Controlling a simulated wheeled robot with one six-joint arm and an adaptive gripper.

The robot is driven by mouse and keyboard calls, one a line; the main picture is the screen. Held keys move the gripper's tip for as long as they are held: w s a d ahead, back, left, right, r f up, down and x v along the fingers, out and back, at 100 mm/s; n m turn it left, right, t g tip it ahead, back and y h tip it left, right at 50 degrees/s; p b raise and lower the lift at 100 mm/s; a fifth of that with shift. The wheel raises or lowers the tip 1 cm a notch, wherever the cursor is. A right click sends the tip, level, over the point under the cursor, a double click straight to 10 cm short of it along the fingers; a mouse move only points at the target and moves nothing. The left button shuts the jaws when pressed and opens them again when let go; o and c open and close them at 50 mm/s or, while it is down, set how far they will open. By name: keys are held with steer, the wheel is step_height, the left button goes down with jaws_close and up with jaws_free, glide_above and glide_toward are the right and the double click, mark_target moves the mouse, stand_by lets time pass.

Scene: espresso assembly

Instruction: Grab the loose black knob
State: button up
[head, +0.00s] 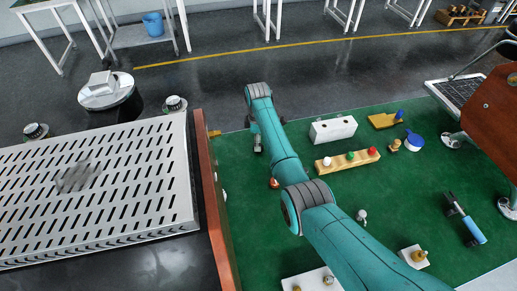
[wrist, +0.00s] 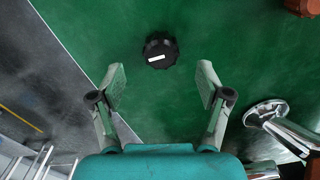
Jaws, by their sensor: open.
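The loose black knob (wrist: 160,50) lies on the green mat (wrist: 235,45) in the wrist view. It is round with a ridged edge and a white mark on top. My gripper (wrist: 161,83) is open and empty. Its two fingers are spread wide, and the knob shows beyond their tips, roughly centred between them and not touched. In the head view my teal arm reaches over the green mat (head: 430,240) and covers much of its left part. I cannot make out the knob there.
In the wrist view a shiny metal part (wrist: 265,112) lies right of the right finger. In the head view, a white box (head: 333,129), a wooden strip with coloured knobs (head: 345,161) and a blue-handled tool (head: 468,225) are right of my arm. A slotted metal tray (head: 100,190) is at left.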

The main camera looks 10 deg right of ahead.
steer(key=shift+s+d+f, duration=0.1)
steer(key=shift+d+f, duration=0.05)
steer(key=shift+f, duration=2)
steer(key=c, duration=1.2)
